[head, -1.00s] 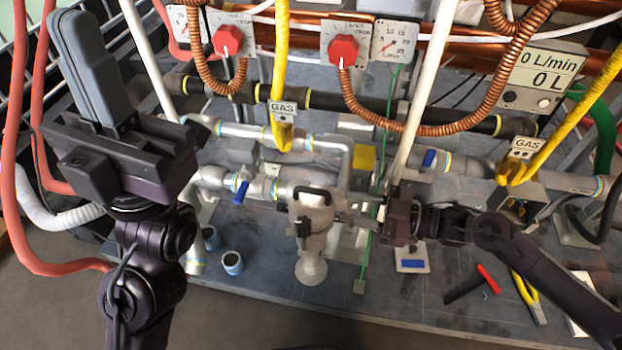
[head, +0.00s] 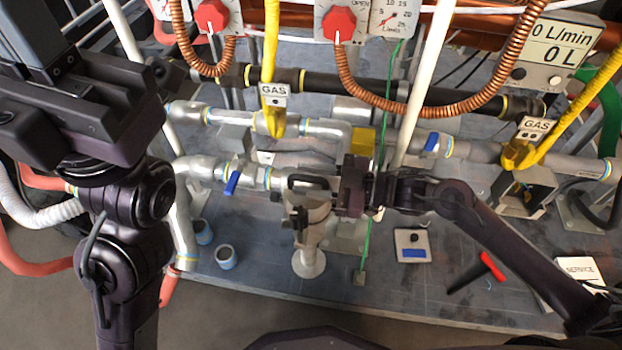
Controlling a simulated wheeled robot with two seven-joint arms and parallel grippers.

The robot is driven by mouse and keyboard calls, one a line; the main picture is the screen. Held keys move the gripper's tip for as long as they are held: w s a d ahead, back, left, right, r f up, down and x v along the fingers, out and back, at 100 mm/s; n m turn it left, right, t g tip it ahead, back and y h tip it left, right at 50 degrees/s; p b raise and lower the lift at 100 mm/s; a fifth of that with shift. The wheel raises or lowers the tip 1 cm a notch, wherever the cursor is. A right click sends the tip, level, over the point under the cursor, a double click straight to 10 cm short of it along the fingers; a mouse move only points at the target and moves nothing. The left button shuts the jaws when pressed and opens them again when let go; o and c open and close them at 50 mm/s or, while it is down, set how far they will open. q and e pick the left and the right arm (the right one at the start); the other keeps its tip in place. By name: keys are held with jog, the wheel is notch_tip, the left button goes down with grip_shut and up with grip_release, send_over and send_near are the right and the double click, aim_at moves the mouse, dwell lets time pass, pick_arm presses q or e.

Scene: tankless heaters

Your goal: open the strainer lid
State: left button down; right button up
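The strainer (head: 312,228) is a pale metal fitting below the silver pipes, near the middle of the head view. Its round lid has a dark bar handle (head: 308,182) on top. My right gripper (head: 338,191) comes in from the right, close beside the lid at the handle's right end. Its fingertips are small and merge with the lid, so I cannot tell whether they touch or grip the handle. The lid appears seated on the strainer. My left gripper (head: 62,110) is raised large at the upper left, away from the strainer. Its fingertips do not show clearly.
Silver pipes with blue valve levers (head: 231,183) run behind the strainer. Yellow gas hoses (head: 271,50) and a copper coil (head: 420,127) hang above. A green cable (head: 369,205) passes just right of it.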

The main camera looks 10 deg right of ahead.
grip_shut()
